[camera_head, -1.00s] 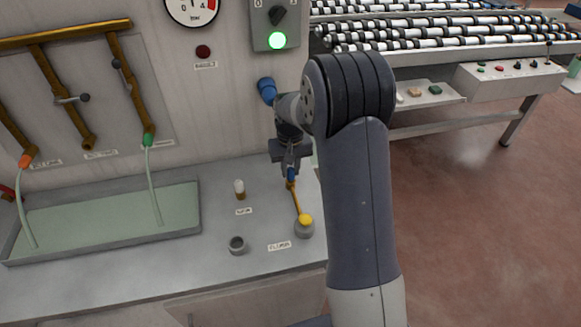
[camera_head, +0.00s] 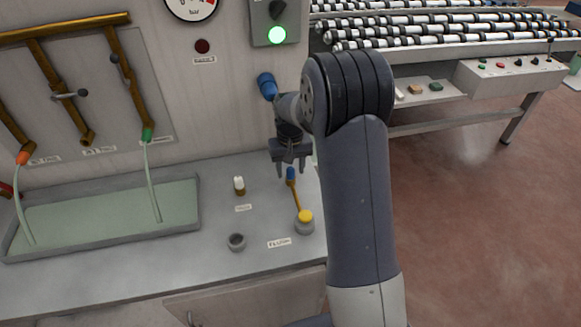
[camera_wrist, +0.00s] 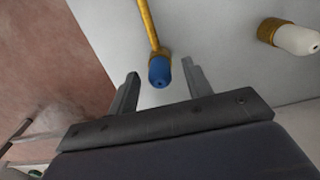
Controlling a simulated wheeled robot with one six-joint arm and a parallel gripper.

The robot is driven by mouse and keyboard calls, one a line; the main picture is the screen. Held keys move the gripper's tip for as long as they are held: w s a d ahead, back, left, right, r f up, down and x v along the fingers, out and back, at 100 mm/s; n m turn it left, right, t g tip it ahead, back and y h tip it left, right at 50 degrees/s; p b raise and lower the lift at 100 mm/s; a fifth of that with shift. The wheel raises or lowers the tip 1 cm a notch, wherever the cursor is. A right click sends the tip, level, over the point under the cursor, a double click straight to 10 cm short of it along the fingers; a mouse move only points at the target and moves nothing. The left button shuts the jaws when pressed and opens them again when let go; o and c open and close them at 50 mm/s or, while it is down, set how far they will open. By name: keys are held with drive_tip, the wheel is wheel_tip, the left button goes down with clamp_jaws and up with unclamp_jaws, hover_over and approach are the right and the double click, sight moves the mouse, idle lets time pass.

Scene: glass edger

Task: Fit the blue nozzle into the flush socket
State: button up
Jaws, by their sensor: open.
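The blue nozzle (camera_head: 291,174) is a blue tip on a thin brass stem. The stem slants down to a yellow cap on a grey round holder (camera_head: 305,228) near the bench's right edge. The nozzle also shows in the wrist view (camera_wrist: 160,72). My gripper (camera_head: 291,168) is open, with a finger on each side of the blue tip; in the wrist view (camera_wrist: 160,78) gaps show on both sides. An empty grey ring socket (camera_head: 237,243) stands to the left. A blurred label (camera_head: 279,243), perhaps "FLUSH", lies between ring and holder; I cannot tell which it names.
A white-tipped brass nozzle (camera_head: 239,185) stands on the bench left of my gripper and shows in the wrist view (camera_wrist: 295,38). A shallow tray (camera_head: 110,242) with hoses fills the left.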

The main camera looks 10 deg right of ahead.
wheel_tip(320, 180, up, 11)
drive_tip(key=b, duration=0.1)
idle(0.4)
drive_tip(key=shift+f, duration=0.2)
wheel_tip(320, 180, down, 10)
drive_tip(key=shift+f+p, duration=0.1)
drive_tip(key=shift+p, duration=0.65)
drive_tip(key=shift+r, duration=0.35)
